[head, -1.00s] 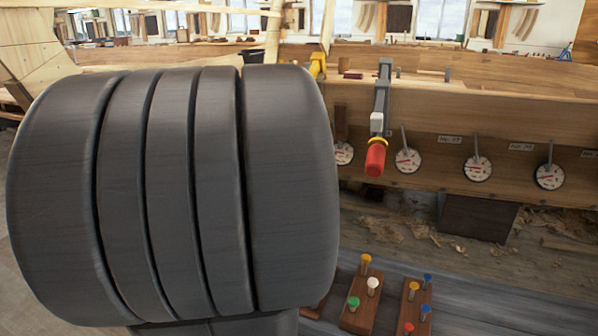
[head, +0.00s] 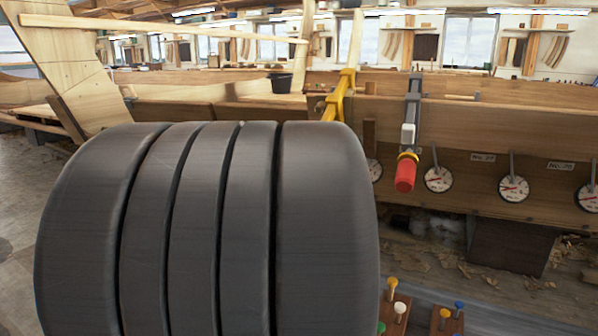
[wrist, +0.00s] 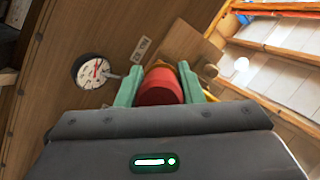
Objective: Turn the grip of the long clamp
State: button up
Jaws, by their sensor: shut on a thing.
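In the wrist view, my gripper (wrist: 160,80) is shut on a red grip (wrist: 159,88), with a green finger on each side of it. A bit of yellow shows behind the grip. In the head view, my large dark arm hides my gripper and this held grip. A yellow clamp (head: 342,95) on the hull plank runs down behind my arm, and its lower end is hidden. A grey clamp (head: 412,105) with its own red grip (head: 405,174) hangs free to the right, with no finger on it. I cannot tell from the frames which clamp is the long one.
Round dials (head: 438,179) line the hull plank (head: 500,130) right of the clamps; one dial (wrist: 91,71) is close left of my gripper. A wooden block (wrist: 190,48) sits just beyond the fingers. Boards with coloured pegs (head: 398,310) stand low in front.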

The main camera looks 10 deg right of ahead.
jog(key=shift+f, duration=0.15)
jog(key=o, duration=1)
